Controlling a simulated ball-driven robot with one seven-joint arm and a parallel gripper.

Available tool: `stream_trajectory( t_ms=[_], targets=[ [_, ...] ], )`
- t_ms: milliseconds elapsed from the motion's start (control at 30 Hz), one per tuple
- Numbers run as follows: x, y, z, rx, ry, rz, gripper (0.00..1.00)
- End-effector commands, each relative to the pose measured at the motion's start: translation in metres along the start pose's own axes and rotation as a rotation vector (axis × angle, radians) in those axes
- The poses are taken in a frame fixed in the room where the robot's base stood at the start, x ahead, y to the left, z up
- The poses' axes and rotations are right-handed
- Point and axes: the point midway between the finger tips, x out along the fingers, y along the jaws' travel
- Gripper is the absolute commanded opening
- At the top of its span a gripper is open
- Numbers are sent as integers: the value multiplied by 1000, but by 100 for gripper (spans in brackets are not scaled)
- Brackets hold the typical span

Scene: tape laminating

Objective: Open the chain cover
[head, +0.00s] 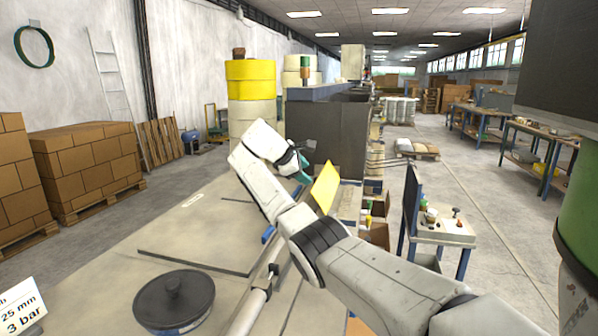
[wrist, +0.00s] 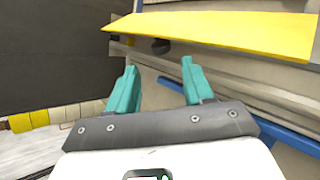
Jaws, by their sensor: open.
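A flat yellow panel, which looks like the chain cover (head: 326,187), stands out tilted from the side of the machine, just right of my gripper in the head view. In the wrist view the yellow panel (wrist: 220,33) spans the top, beyond my fingertips. My gripper (wrist: 158,66) has its two teal fingers apart with nothing between them. A small dark knob or gap (wrist: 160,46) shows under the panel's edge, ahead of the fingers. In the head view my gripper (head: 302,168) is partly hidden by my own arm. I cannot tell whether a finger touches the panel.
A beige machine top (head: 150,215) with a black round lid (head: 174,298) lies at the left. A dark cabinet (head: 335,140) stands beyond my gripper. A blue bar (wrist: 290,140) runs along the machine's side at the right. A small workbench (head: 440,225) stands at the right.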

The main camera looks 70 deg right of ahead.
Motion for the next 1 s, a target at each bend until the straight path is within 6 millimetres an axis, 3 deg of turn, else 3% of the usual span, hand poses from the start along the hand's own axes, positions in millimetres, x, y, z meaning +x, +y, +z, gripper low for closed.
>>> stream_trajectory(
  t_ms=[300, 1000],
  targets=[
    [-25, 0, 0, 0, 0, 1, 52],
    [-25, 0, 0, 0, 0, 1, 52]
  ],
)
